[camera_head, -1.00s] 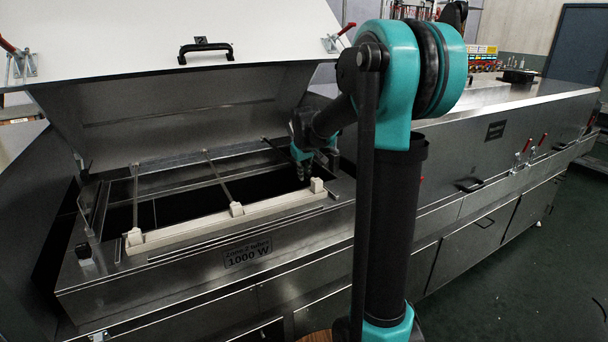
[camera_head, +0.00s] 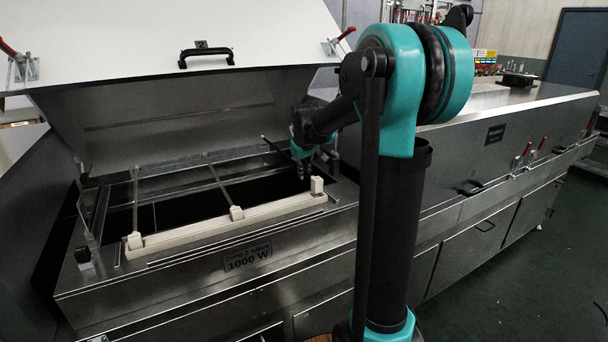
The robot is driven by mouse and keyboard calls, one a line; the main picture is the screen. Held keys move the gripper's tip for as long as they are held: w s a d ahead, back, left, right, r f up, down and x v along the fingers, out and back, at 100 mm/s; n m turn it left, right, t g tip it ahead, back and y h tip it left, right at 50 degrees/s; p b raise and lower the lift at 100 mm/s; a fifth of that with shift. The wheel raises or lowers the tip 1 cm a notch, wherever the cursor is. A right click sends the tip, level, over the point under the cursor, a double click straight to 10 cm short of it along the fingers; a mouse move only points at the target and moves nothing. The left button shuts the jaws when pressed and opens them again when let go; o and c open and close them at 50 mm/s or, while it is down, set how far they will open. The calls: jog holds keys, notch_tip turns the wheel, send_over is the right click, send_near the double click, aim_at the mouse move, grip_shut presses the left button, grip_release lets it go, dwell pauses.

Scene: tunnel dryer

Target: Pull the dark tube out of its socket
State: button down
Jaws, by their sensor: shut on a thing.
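The dark tube (camera_head: 271,144) shows as a short thin dark rod at the far right of the open bay, left of my gripper. Its rear end points up and left; the rest is hidden behind my gripper and arm. My gripper (camera_head: 304,173) is shut on the tube, just behind the right cream socket block (camera_head: 317,184). The fingers are small and dark here, and I cannot tell whether the tube's near end still touches the socket.
Two paler tubes cross the bay, one in the middle (camera_head: 220,185) and one at left (camera_head: 135,200). Cream blocks stand on the front rail (camera_head: 190,227). The raised lid (camera_head: 150,40) with its black handle (camera_head: 206,53) hangs above the bay.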

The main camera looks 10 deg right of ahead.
jog(key=shift+r, duration=2.15)
